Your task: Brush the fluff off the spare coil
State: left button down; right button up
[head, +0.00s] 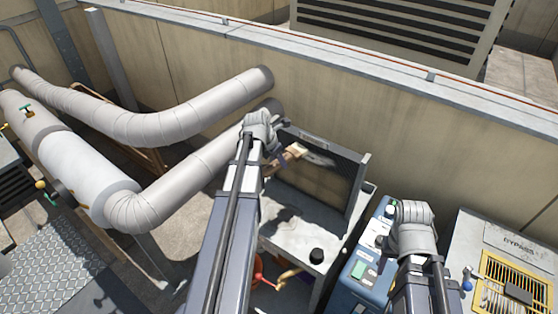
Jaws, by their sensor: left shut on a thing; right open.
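The spare coil (325,188) stands upright in a grey frame on a light bench (290,236). Part of its face looks tan and part dark, and my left arm hides some of it. My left gripper (280,146) is at the coil's upper left, shut on a brush with a wooden handle (290,156). The brush's pale grey head (318,159) is at the coil's upper face; I cannot tell whether it touches. My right gripper (408,210) is over the blue box to the right, open, with its fingertips hard to make out.
A black knob-like thing (316,256) sits on the bench's front. A blue box (362,270) and a grey cabinet marked BYPASS (512,262) stand to the right. Large insulated pipes (165,122) fill the left. A low wall (330,95) runs behind.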

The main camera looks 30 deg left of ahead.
aim_at(271, 168)
pick_arm(q)
notch_tip(271, 168, down, 5)
jog(key=b, duration=0.4)
jog(key=shift+r, duration=0.2)
jog(key=shift+r, duration=0.1)
jog(key=shift+r+p, duration=2.1)
jog(key=shift+r, duration=0.2)
jog(key=shift+s+f, duration=0.1)
jog(key=shift+s, duration=0.15)
jog(key=shift+s+a, duration=0.15)
jog(key=shift+s, duration=1.85)
